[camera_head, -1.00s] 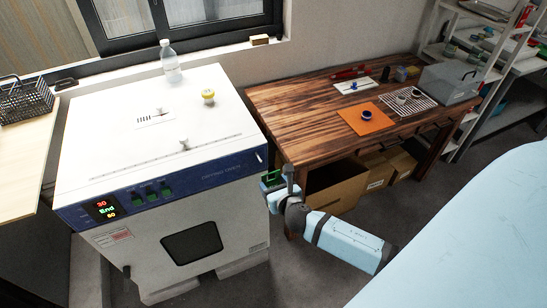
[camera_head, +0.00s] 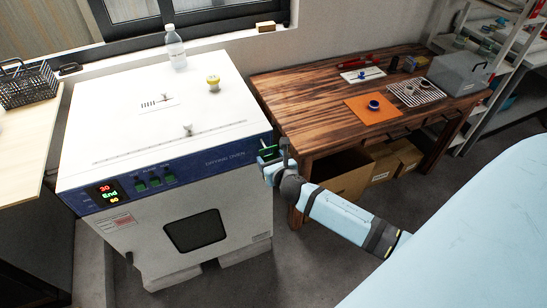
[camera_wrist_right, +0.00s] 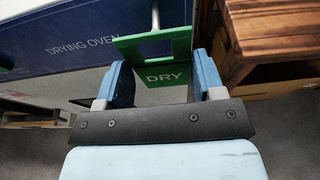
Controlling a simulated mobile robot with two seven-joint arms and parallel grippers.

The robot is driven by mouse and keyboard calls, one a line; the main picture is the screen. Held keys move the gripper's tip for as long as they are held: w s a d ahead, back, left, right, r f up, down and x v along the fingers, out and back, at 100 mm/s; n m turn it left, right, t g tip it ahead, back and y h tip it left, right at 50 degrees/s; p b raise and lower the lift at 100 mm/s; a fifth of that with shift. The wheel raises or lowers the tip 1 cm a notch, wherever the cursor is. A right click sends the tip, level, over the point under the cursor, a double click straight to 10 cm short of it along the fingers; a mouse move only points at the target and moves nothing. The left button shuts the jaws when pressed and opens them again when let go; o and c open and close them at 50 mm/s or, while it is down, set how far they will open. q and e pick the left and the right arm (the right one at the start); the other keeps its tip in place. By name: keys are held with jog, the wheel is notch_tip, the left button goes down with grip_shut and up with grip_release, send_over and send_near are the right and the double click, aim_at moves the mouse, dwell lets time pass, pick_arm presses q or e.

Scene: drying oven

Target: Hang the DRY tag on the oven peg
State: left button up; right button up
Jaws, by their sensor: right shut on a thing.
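The green DRY tag (camera_wrist_right: 166,76) is held between the two blue fingers of my right gripper (camera_wrist_right: 164,80). In the right wrist view it looks like a frame with an opening above its lettered strip. The pale oven peg (camera_wrist_right: 155,14) sticks out towards the tag's upper bar and overlaps it in the picture. I cannot tell whether it passes through the opening. In the head view my right gripper (camera_head: 270,160) is at the right front corner of the white and blue drying oven (camera_head: 150,130), and the peg is not clear there. My left gripper is not in view.
A wooden table (camera_head: 310,105) stands close on the right, with cardboard boxes (camera_head: 345,180) beneath it. Open floor lies in front of the oven.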

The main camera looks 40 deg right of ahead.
aim_at(269, 156)
jog(key=shift+b+x, duration=0.4)
jog(key=shift+x, duration=1.8)
jog(key=o, duration=0.9)
jog(key=shift+o, duration=0.2)
